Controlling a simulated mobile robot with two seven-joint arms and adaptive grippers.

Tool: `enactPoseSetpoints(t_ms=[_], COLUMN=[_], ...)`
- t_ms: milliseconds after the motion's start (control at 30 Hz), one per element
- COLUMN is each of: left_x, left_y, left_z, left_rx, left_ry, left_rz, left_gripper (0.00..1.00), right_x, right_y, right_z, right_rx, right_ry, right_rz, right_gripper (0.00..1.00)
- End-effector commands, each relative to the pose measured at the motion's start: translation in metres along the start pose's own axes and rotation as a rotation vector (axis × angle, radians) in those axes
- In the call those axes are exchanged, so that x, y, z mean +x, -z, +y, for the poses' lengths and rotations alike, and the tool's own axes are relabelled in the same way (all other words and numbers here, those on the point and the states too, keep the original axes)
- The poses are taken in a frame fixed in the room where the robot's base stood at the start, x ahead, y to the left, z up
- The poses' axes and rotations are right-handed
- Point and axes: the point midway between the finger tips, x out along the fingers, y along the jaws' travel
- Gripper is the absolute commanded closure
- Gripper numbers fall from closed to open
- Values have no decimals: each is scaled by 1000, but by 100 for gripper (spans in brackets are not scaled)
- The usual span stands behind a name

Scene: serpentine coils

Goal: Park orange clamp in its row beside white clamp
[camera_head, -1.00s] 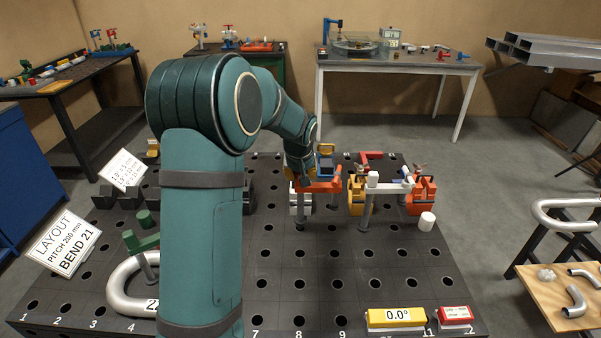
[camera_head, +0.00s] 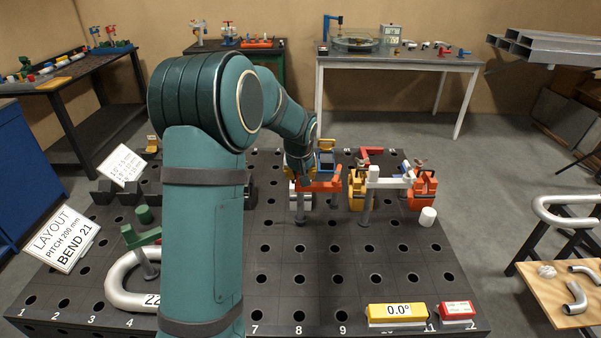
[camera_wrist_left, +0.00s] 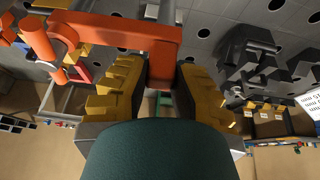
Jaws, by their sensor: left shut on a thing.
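The orange clamp (camera_head: 320,186) is at the back middle of the black perforated table, its bar level and its handle at the right end. My left gripper (camera_head: 305,178) is at the bar's left part, and the wrist view shows its yellow-padded fingers (camera_wrist_left: 162,85) shut on the orange clamp's bar (camera_wrist_left: 120,30). Whether the orange clamp's post is in a hole cannot be told. My right gripper is not in view.
Yellow (camera_head: 356,195) and orange (camera_head: 422,192) blocks stand close around the white clamp. A white cylinder (camera_head: 428,216) is at the right. A bent tube (camera_head: 122,282) with a green clamp lies at the left. The table's front right holes are clear, behind a yellow display (camera_head: 397,314).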

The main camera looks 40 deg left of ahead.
Motion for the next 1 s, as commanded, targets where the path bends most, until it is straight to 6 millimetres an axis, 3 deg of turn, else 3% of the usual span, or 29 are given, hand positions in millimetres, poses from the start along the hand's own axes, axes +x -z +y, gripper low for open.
enactPoseSetpoints(t_ms=[867,900,933,1000], left_x=[14,14,14,14], left_y=[-5,-6,-6,-6], left_z=[1,1,1,1], left_rx=[0,1,1,1], left_ry=[-2,-2,-2,-1], left_rz=[1,1,1,1], left_gripper=[100,59,49,48], right_x=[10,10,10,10], right_y=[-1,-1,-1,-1], right_z=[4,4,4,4], right_rx=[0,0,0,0], right_ry=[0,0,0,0], right_rz=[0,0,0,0], right_gripper=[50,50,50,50])
